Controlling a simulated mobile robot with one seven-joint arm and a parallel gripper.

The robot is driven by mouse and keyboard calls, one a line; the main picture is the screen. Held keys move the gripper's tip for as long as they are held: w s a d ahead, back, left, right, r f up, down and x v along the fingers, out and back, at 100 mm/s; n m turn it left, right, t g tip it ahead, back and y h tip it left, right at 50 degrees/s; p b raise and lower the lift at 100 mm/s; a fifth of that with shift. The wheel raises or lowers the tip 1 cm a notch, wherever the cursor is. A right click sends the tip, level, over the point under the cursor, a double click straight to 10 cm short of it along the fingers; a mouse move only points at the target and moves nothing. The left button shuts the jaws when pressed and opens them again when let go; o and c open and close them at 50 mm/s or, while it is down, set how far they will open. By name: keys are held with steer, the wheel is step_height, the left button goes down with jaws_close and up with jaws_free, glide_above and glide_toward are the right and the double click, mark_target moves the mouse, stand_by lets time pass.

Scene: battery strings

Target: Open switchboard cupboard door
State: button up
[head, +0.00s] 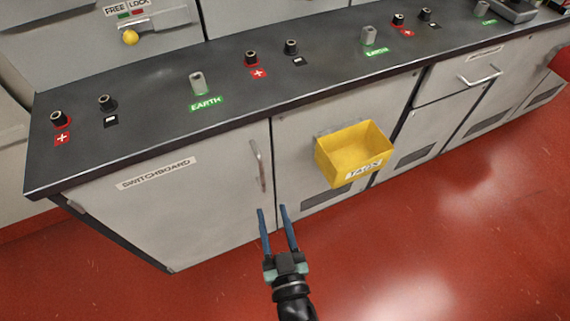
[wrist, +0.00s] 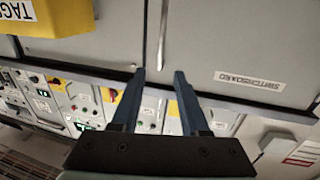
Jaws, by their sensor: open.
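The switchboard cupboard door (head: 200,205) is a pale grey panel at the left front of the bench, labelled SWITCHBOARD, and looks closed. Its upright metal handle (head: 259,165) is near the door's right edge. In the wrist view, which is upside down, the door (wrist: 240,52) and its handle (wrist: 163,35) show beyond the fingers. My gripper (head: 272,208) has two blue fingers, open and empty. In the head view the fingertips appear just below the handle. In the wrist view my gripper (wrist: 159,73) appears roughly lined up with the handle, apart from it.
A yellow TAGS bin (head: 355,155) is fixed to the panel right of the handle. The dark bench top (head: 150,105) overhangs the doors and carries terminals and EARTH posts. A drawer handle (head: 480,76) is farther right. Red floor (head: 430,245) in front is clear.

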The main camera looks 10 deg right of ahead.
mark_target(262, 170)
steer(key=w, duration=0.4)
steer(key=w+a+b, duration=0.1)
steer(key=w, duration=0.7)
steer(key=shift+w+a+b, duration=0.3)
steer(key=shift+w+b, duration=0.05)
steer(key=shift+b, duration=0.05)
jaws_close()
stand_by(0.8)
